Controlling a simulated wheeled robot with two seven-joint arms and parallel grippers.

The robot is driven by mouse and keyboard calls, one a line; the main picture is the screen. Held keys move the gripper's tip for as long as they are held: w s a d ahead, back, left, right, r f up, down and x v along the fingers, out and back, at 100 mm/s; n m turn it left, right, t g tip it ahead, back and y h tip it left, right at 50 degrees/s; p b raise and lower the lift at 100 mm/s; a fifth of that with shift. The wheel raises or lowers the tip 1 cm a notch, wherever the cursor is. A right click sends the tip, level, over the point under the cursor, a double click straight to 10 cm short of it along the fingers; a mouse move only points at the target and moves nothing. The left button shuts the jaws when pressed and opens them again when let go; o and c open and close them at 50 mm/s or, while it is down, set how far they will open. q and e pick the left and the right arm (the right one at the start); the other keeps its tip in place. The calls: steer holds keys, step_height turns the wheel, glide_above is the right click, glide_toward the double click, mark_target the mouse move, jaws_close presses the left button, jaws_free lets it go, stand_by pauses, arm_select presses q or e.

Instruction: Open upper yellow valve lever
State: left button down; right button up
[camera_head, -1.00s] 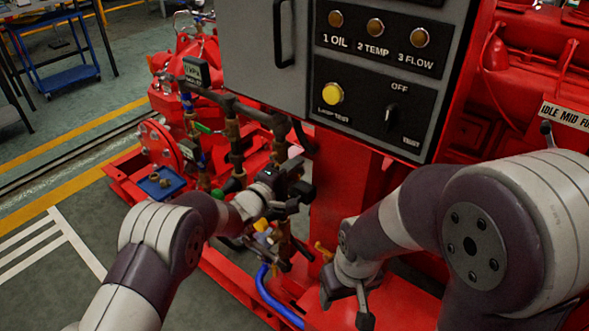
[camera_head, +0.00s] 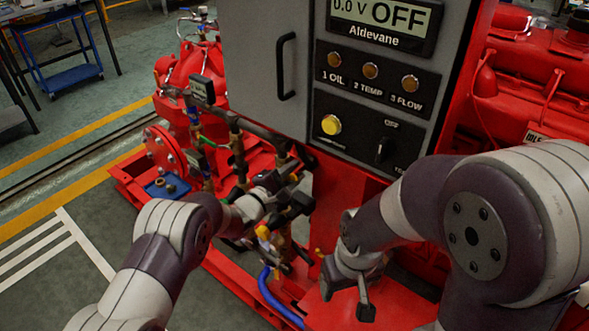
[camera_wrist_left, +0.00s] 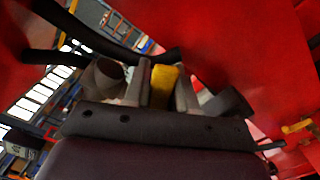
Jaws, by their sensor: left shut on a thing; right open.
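The yellow valve lever (camera_wrist_left: 163,87) shows in the left wrist view between the two grey fingers of my left gripper (camera_wrist_left: 161,92), which is shut on it. In the head view my left gripper (camera_head: 294,203) is at the pipework below the grey panel, and it mostly hides the lever there. A second yellow lever (camera_head: 263,232) shows just below and left of that gripper. My right gripper (camera_head: 346,290) is open and empty, pointing down over the red base, to the right of the pipes.
The grey control panel (camera_head: 265,60) stands above and behind the pipework. A blue hose (camera_head: 275,300) runs below the valves. Red pump parts (camera_head: 165,155) lie to the left. A blue cart (camera_head: 70,75) stands far back; the floor at left is clear.

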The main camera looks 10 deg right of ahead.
arm_select(q)
steer(key=shift+w+a+r+n+p, duration=0.15)
steer(key=shift+w+r+n+p, duration=0.1)
steer(key=shift+r+n+p, duration=0.45)
steer(key=shift+f, duration=0.25)
steer(key=c, duration=1)
jaws_free()
steer(key=v, duration=1.2)
steer(key=shift+s+a+p, duration=0.3)
